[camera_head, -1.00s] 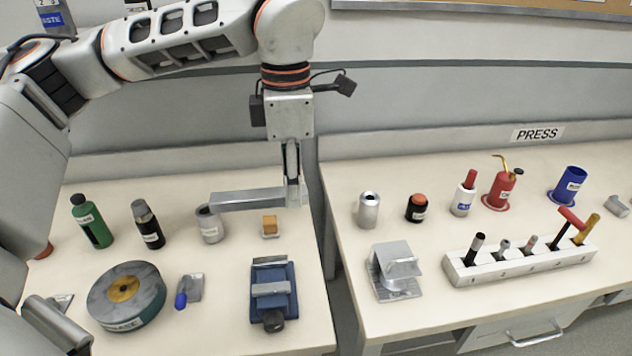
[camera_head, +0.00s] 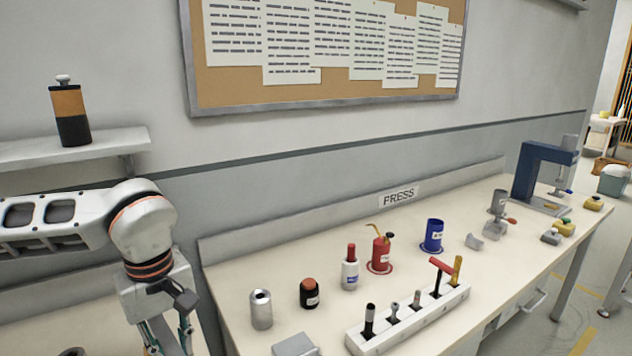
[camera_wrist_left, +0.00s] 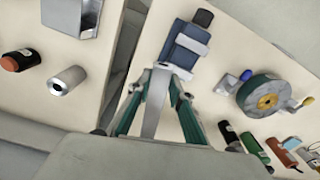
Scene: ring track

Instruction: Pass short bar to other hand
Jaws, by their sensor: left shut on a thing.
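The short bar (camera_wrist_left: 153,108) is a plain grey metal bar, seen in the left wrist view between the fingers of my left gripper (camera_wrist_left: 160,84). The gripper is shut on it and holds it up over the benches. My right gripper is in neither view.
The right bench holds a steel cylinder (camera_head: 261,309), a black jar (camera_head: 310,293), a white tool rack (camera_head: 408,322), a red oil can (camera_head: 381,252), a blue can (camera_head: 433,236) and a blue press (camera_head: 540,175). The wrist view shows a blue vise (camera_wrist_left: 184,45) and a green-rimmed wheel (camera_wrist_left: 262,98).

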